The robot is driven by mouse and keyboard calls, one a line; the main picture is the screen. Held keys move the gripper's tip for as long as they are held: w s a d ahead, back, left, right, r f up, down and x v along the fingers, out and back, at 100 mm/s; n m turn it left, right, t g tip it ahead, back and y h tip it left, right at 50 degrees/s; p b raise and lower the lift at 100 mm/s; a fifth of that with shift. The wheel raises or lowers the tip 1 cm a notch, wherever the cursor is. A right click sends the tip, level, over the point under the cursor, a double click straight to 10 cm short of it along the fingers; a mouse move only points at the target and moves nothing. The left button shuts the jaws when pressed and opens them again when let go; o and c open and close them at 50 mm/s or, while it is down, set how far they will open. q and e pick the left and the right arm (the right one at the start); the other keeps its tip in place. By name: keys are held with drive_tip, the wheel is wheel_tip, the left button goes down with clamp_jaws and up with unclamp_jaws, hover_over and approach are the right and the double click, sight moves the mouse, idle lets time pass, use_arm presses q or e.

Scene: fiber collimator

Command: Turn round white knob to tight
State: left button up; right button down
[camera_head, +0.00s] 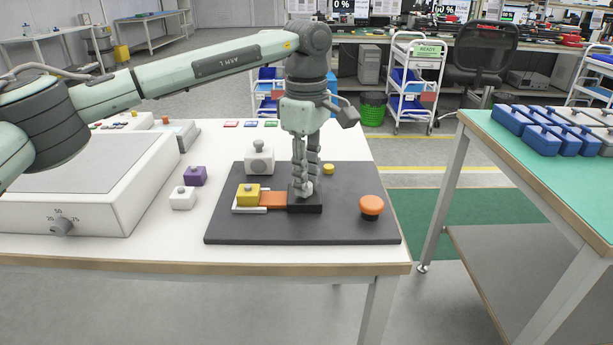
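My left gripper (304,183) points straight down over the dark mat, with its fingertips at a small black block (306,204). A small pale shape at the fingertips on top of this block may be the round white knob, but the fingers largely cover it. The fingers look close together; I cannot tell whether they grip the knob or only stand around it. An orange piece (273,199) joins the black block to a yellow block (248,194) on a white plate. My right gripper is not in view.
On the dark mat (340,225) are an orange button (371,206), a white block with a grey knob (259,160) and a small yellow piece (328,169). A purple block (195,176), a white block (182,198) and a large white device (90,190) stand left.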

use_arm(q)
drive_tip(key=o, duration=0.4)
wheel_tip(320, 180, up, 12)
idle(0.5)
